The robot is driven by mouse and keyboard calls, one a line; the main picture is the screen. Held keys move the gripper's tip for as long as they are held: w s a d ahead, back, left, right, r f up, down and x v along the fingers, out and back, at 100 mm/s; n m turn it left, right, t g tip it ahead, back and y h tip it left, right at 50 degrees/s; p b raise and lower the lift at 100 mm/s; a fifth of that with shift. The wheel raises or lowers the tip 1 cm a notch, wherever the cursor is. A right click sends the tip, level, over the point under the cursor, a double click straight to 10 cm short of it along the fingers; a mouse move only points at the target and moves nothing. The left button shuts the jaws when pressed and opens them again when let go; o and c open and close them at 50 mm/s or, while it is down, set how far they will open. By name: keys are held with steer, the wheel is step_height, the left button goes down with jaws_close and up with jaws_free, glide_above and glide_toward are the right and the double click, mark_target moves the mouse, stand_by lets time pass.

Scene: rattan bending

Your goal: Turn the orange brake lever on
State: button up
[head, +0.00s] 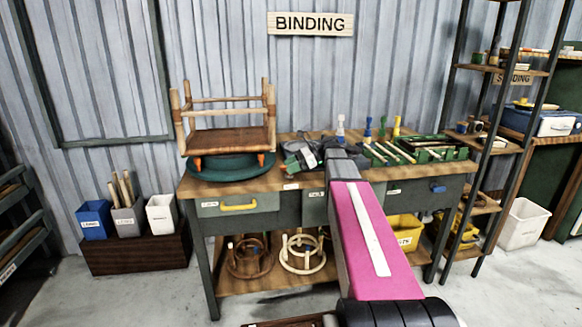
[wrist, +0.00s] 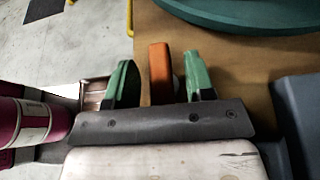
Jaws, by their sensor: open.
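The orange brake lever (wrist: 160,70) shows in the wrist view as an upright orange bar at the edge of the wooden bench top. My gripper (wrist: 160,82) is open, with one green finger on each side of the lever in the picture. The lever appears nearer the right finger; I cannot tell whether they touch. Its lower part is hidden behind the gripper's dark front plate.
A wooden stool frame (head: 230,138) stands on the turntable, with orange pieces at its feet. A green tray (head: 432,152) of tools lies to the right on the bench (head: 275,180). The drawer's yellow handle (head: 239,207) sticks out in front. Bins (head: 96,220) stand at left.

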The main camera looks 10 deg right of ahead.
jaws_close()
steer(key=shift+s+m+t, duration=0.1)
steer(key=shift+m+t, duration=0.2)
steer(key=shift+t, duration=0.1)
steer(key=m+t, duration=0.2)
steer(key=t, duration=0.1)
steer(key=shift+s+m, duration=0.25)
steer(key=shift+m, duration=0.05)
steer(key=m+t+h, duration=0.1)
steer(key=m+t, duration=0.1)
steer(key=m+t+h, duration=0.1)
steer(key=m+t, duration=0.1)
steer(key=shift+s+a+t+h, duration=0.15)
steer(key=shift+t+h, duration=0.15)
steer(key=m+t+h, duration=0.3)
steer(key=m+h, duration=0.1)
steer(key=m, duration=0.1)
steer(key=shift+a, duration=0.15)
steer(key=shift+m+t+h, duration=1)
steer(key=shift+m+h, duration=0.7)
steer(key=shift+h, duration=0.4)
steer(key=shift+m+h, duration=0.5)
